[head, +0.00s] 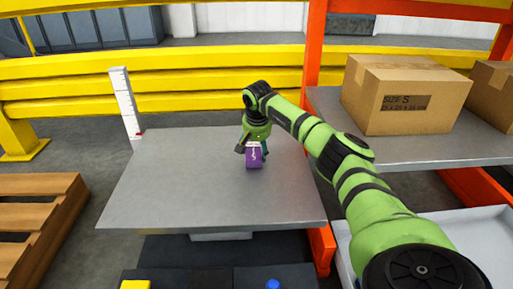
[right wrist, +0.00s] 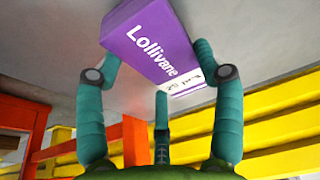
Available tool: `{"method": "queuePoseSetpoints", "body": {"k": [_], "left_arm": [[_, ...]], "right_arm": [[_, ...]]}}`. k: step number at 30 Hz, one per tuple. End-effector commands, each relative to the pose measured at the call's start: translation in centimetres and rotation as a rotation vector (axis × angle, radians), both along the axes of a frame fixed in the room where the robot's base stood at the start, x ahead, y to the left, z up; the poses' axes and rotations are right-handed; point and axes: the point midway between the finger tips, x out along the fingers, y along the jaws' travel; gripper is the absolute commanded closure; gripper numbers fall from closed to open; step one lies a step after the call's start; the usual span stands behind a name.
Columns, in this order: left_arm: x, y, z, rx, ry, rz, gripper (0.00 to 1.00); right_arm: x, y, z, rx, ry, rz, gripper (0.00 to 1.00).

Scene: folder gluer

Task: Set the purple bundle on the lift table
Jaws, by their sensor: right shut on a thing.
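The purple bundle (head: 254,158) is a small box with white marks, over the middle-right part of the grey lift table (head: 185,190) in the head view. My right gripper (head: 254,147) is shut on it from behind and above. In the right wrist view the bundle (right wrist: 150,38) reads "Lollivane" and sits between the teal fingers of the right gripper (right wrist: 160,75). The bundle is at or close above the table top; I cannot tell whether it touches. My left gripper is not in view.
A white upright scale (head: 126,105) stands at the table's back left corner. Yellow rails (head: 200,85) run behind, and an orange post (head: 313,50) rises at right. A shelf (head: 400,150) holds cardboard boxes (head: 405,95). A wooden pallet (head: 40,215) lies left. The table's left half is clear.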

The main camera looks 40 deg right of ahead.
Motion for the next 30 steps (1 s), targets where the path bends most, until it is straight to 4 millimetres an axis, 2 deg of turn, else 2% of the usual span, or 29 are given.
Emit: {"method": "queuePoseSetpoints", "body": {"k": [14,15,16,17,30], "left_arm": [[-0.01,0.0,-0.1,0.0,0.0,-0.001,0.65],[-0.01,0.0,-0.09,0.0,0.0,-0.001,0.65],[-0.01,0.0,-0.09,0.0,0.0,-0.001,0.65],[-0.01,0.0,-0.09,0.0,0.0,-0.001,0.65],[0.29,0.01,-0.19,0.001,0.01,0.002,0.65]], "right_arm": [[-0.01,0.01,-1.02,0.0,0.001,0.0,0.71],[0.0,0.01,-1.02,0.0,0.0,0.0,0.24],[0.01,0.02,-1.0,0.0,0.0,0.0,0.12],[0.01,0.02,-1.0,0.0,0.0,0.0,0.04],[-0.06,0.06,-0.57,0.0,0.0,0.0,0.04]]}}
